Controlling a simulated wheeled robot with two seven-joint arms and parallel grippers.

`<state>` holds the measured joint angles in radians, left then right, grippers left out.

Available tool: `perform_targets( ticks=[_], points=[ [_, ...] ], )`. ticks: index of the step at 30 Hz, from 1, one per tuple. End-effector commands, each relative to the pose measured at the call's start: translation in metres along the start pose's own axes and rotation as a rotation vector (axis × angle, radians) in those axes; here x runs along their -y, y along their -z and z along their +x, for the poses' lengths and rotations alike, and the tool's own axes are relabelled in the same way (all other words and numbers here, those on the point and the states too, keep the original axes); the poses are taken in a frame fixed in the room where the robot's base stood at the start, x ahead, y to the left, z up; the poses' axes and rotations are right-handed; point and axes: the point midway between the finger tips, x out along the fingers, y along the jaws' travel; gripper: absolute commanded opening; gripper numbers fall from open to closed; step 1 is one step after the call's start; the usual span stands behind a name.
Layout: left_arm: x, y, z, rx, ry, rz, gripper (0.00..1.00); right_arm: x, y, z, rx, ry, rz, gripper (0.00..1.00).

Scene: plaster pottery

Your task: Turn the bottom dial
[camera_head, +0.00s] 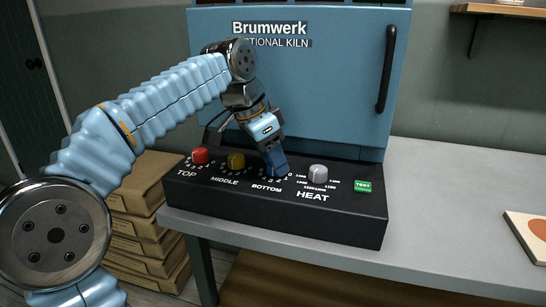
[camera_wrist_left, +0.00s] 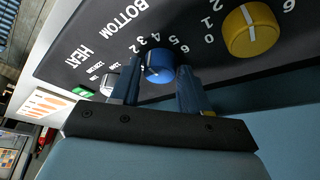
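The bottom dial (camera_wrist_left: 159,64) is a blue round knob above the "BOTTOM" label on the black control panel (camera_head: 350,226). In the wrist view it sits between the blue fingertips of my left gripper (camera_wrist_left: 160,72). The fingers look parted, one on each side of the dial, with narrow gaps; contact is not clear. In the head view my left gripper (camera_head: 275,166) points down at the panel and hides the dial almost entirely. My right gripper is not in view.
A red dial (camera_head: 200,156) and a yellow dial (camera_head: 236,161) are left of the gripper. A grey heat dial (camera_head: 318,174) and green test button (camera_head: 363,186) are to its right. The blue kiln (camera_head: 340,80) stands behind. The grey table (camera_head: 450,200) is clear beside the panel.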

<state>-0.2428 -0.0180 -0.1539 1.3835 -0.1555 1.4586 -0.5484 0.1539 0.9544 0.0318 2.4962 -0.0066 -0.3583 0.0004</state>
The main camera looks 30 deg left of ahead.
Motion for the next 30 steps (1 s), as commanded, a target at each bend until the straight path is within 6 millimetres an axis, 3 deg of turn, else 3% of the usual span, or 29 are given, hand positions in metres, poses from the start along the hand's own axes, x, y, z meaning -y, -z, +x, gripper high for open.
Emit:
perform_targets(
  ticks=[3,14,17,24,30],
  points=[
    [0.000,0.000,0.000,0.000,0.000,0.000,0.63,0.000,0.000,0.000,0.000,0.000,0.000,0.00],
    [0.000,0.001,-0.006,-0.002,0.001,0.000,0.63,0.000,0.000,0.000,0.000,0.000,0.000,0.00],
    [0.001,0.001,-0.021,-0.004,0.002,-0.001,0.63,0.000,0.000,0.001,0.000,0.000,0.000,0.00],
    [0.001,0.001,-0.082,-0.005,0.002,-0.001,0.63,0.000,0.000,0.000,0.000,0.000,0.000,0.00],
    [0.001,0.001,-0.118,-0.002,0.001,0.000,0.63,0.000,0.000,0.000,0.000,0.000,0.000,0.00]
  ],
)
